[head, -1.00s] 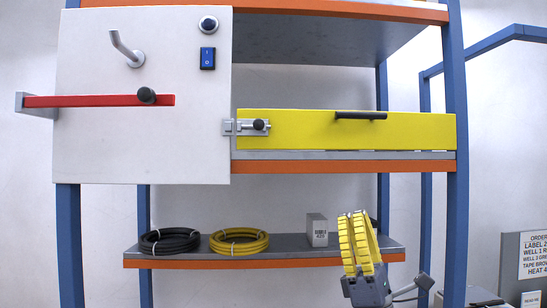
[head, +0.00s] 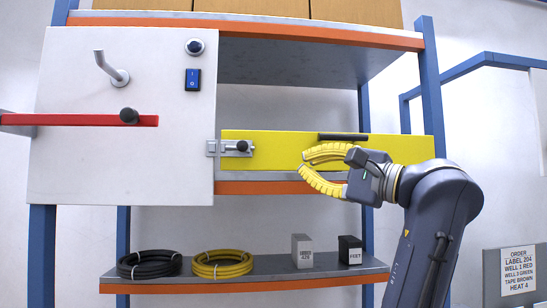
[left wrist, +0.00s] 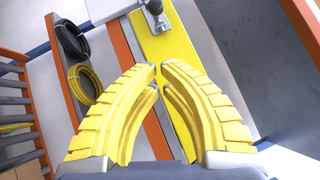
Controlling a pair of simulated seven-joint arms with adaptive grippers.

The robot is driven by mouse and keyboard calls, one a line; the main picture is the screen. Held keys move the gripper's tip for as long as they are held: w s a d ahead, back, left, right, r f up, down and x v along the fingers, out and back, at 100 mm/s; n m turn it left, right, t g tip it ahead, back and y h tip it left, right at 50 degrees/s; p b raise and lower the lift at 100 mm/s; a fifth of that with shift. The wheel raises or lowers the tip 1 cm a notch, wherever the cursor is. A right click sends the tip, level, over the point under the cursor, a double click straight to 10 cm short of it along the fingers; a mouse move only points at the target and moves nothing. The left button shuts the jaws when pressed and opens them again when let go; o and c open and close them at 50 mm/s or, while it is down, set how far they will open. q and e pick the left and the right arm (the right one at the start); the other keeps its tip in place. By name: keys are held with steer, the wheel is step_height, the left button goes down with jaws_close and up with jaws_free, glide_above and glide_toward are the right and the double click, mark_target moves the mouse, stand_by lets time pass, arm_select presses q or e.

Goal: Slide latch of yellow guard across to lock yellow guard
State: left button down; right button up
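The yellow guard (head: 275,140) is a long bar across the shelf opening, with a black handle (head: 343,137) on top. The silver latch (head: 230,149) with a black knob (head: 242,146) sits at its left end beside the white panel; whether the bolt enters its keeper is too small to tell. My left gripper (head: 302,163) is in front of the guard, right of the latch, with yellow fingers pointing left. In the left wrist view its curved fingertips (left wrist: 162,67) nearly meet, empty, and the latch knob (left wrist: 155,7) lies beyond them. My right gripper is out of view.
The white panel (head: 120,170) carries a red bar (head: 70,120), a metal hook (head: 112,70) and a blue switch (head: 193,79). The lower shelf (head: 200,281) holds black and yellow hose coils and two small boxes. Space before the latch is clear.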

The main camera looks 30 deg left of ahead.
arm_select(q)
glide_toward(257, 152)
steer(key=x, duration=0.4)
steer(key=shift+w+a+f, duration=0.15)
steer(key=shift+s+a+r, duration=0.25)
steer(key=shift+s+a, duration=0.05)
steer(key=shift+a, duration=0.3)
steer(key=shift+s+a+r, duration=0.2)
steer(key=shift+s+a, duration=0.15)
steer(key=shift+a, duration=0.25)
steer(key=shift+s+a+r, duration=0.2)
steer(key=shift+s+a, duration=0.2)
steer(key=shift+a, duration=0.15)
